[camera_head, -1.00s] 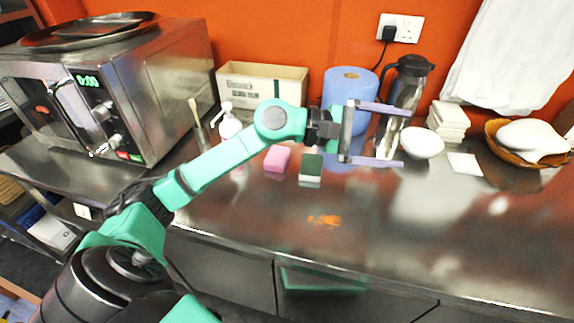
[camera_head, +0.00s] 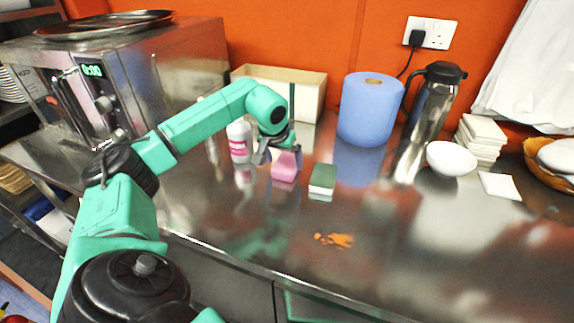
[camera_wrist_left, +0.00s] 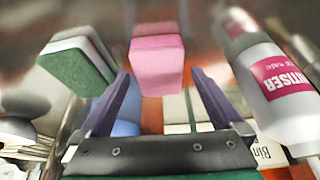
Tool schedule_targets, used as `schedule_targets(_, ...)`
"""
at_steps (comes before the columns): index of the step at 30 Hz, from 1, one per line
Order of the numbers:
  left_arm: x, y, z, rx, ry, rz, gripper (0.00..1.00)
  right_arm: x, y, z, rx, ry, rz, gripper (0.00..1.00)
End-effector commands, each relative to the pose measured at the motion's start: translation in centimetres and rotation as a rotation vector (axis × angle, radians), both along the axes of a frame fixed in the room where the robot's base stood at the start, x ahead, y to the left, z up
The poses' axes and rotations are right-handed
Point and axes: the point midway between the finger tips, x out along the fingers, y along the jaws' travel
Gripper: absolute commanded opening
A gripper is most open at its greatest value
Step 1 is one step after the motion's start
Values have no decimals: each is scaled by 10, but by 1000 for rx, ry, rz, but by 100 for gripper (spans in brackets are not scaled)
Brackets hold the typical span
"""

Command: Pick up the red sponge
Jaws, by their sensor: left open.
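The red sponge (camera_head: 286,169), which looks pink, stands on the steel counter. My left gripper (camera_head: 280,157) is open at it, pointing down, with fingers at either side in the head view. In the left wrist view, the sponge (camera_wrist_left: 157,64) shows between and beyond the open fingertips of my left gripper (camera_wrist_left: 160,78). I cannot tell whether either finger touches it. My right gripper is not in view.
A green and white sponge (camera_head: 322,178) stands to the right. A white bottle with a pink label (camera_head: 239,143) stands close on the left. A cardboard box (camera_head: 311,92) and a blue paper roll (camera_head: 368,110) are behind. An orange spill (camera_head: 334,240) marks the open front counter.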

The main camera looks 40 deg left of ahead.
Motion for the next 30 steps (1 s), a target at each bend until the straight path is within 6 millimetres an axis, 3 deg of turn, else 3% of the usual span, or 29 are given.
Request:
schedule_targets(4, 9, 2, -22, -2, 2, 1, 100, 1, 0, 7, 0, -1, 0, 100)
schedule_targets(11, 11, 3, -26, -1, 0, 1, 100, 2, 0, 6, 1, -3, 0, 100)
schedule_targets(16, 11, 2, -26, -1, 0, 1, 35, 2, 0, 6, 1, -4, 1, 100)
schedule_targets(18, 11, 2, -25, -1, 0, 1, 20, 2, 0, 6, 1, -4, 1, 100)
schedule_targets(26, 11, 2, -22, -2, -2, 0, 20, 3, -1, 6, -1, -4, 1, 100)
schedule_targets(30, 12, 2, -6, -2, -5, 0, 20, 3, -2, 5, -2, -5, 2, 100)
